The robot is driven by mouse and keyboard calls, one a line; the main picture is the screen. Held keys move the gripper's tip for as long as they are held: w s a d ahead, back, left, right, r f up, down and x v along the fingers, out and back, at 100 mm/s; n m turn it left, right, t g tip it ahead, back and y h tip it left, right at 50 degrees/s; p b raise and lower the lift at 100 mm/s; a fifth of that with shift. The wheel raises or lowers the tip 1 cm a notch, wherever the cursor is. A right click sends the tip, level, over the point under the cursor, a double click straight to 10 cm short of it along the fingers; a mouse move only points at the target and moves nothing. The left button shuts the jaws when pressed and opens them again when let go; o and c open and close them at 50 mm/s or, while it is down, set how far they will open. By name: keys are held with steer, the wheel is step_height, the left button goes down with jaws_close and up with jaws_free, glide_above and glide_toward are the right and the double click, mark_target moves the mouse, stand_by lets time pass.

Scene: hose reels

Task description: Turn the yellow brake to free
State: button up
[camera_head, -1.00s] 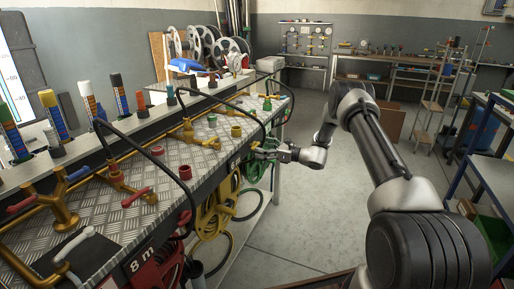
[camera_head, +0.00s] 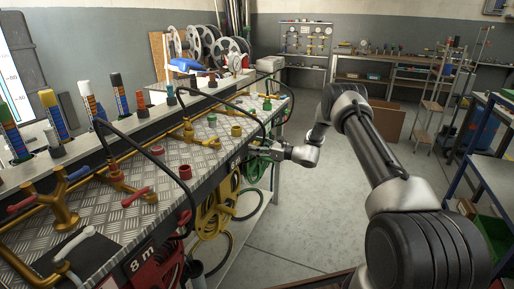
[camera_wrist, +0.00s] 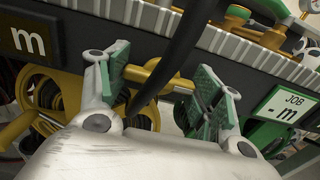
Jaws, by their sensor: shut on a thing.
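My gripper (camera_wrist: 165,90) is at the front edge of the bench, above the yellow reel. In the wrist view its two green-padded fingers stand well apart, with a yellow bar (camera_wrist: 158,78), seemingly the yellow brake, lying crosswise between them. The fingers appear to bear on it at both ends. A black hose crosses in front and hides part of the bar. In the head view my gripper (camera_head: 268,151) is small and the brake cannot be made out.
The bench top (camera_head: 175,155) carries brass valves and coloured caps. A black hose (camera_head: 185,190) arches over its front edge. Floor (camera_head: 300,220) right of the bench is clear.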

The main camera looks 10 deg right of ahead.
steer(key=shift+f+n, duration=0.1)
steer(key=shift+n, duration=8.8)
steer(key=o, duration=1)
steer(key=shift+o, duration=0.2)
steer(key=shift+d, duration=0.1)
steer(key=v, duration=1.2)
